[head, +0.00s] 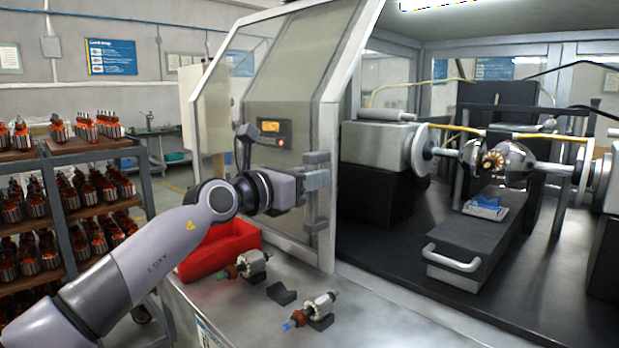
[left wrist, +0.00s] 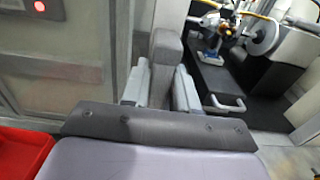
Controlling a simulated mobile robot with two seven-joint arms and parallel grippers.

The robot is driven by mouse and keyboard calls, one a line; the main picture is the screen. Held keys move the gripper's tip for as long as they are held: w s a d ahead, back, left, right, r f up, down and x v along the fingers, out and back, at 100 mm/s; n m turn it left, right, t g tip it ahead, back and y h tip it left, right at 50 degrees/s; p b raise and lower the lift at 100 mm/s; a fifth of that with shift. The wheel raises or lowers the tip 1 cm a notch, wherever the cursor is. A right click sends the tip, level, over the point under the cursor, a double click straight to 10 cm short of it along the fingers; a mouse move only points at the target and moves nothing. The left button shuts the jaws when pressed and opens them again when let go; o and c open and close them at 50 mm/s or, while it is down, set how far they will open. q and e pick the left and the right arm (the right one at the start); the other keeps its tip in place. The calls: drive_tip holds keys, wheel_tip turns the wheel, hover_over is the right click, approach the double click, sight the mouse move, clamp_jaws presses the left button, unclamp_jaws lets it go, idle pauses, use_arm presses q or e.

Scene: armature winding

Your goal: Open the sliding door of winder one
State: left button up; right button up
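The sliding door (head: 285,85) of the winder is a clear panel in a pale metal frame, standing at the left of the machine. To its right the winder's interior is uncovered. The door's grey upright handle (head: 316,215) is near its front edge; it also shows in the left wrist view (left wrist: 166,50). My left gripper (head: 317,172) is at the handle, with one finger on each side of it, and looks shut on it; the fingertips also show in the left wrist view (left wrist: 160,85). My right gripper is in neither view.
A red bin (head: 220,250) and armatures (head: 312,312) sit on the bench below my left arm. Inside the winder are a shaft with an armature (head: 492,160) and a black block with a white handle (head: 452,262). Racks (head: 75,150) of armatures stand left.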

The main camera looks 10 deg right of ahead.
use_arm(q)
drive_tip(key=shift+o, duration=1)
drive_tip(key=shift+a, duration=0.1)
drive_tip(key=b+v, duration=0.2)
drive_tip(key=v, duration=0.5)
